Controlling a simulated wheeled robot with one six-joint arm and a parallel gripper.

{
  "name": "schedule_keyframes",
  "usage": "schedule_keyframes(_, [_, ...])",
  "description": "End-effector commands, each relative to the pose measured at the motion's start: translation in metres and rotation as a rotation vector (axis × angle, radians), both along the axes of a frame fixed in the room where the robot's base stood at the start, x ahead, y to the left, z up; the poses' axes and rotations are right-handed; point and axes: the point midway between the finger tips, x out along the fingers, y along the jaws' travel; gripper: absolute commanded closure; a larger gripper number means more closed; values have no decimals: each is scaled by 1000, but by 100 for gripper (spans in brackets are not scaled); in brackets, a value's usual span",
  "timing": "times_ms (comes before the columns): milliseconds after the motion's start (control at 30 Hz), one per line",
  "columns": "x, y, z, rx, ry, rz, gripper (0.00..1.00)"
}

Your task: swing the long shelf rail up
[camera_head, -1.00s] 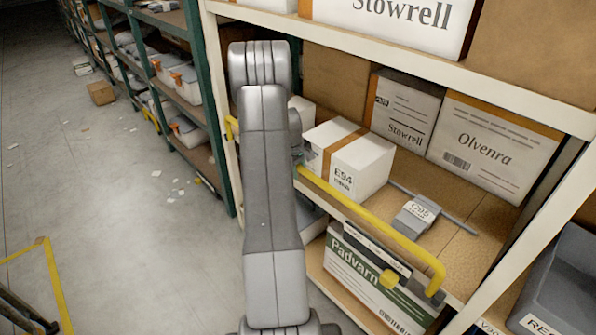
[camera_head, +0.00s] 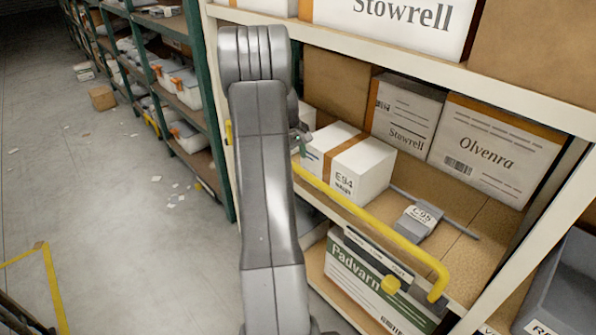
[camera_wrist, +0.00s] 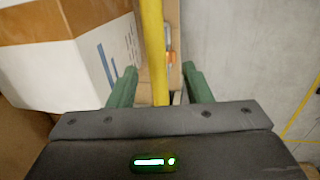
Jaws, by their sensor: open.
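The long yellow shelf rail (camera_head: 378,222) runs along the front of the middle shelf, with a bent end at the right by the upright. Its left part is hidden behind my arm. In the wrist view the rail (camera_wrist: 153,50) passes between the two green fingers of my gripper (camera_wrist: 160,85). The fingers are open, with gaps on both sides of the rail; the right gap looks wider. In the head view my gripper is mostly hidden by my arm, with a bit of it showing near the white box.
A white box marked E94 (camera_head: 352,165) and a grey device marked C-95 (camera_head: 418,222) sit on the shelf behind the rail. Boxes marked Stowrell (camera_head: 402,118) and Olvenra (camera_head: 492,150) stand farther back. A Padvarn box (camera_head: 365,285) is below.

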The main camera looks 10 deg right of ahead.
Motion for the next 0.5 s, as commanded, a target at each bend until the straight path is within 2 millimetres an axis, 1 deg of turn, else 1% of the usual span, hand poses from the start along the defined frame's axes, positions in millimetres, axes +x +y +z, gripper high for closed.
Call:
schedule_keyframes(33, [0,2,11,0,-4,1,55])
schedule_keyframes(100, [-2,4,24,0,-4,1,55])
schedule_keyframes(200, [-4,6,38,0,-1,0,55])
schedule_keyframes(333, [-6,8,48,0,0,0,55])
schedule_keyframes(500, [-6,8,51,-1,1,0,55])
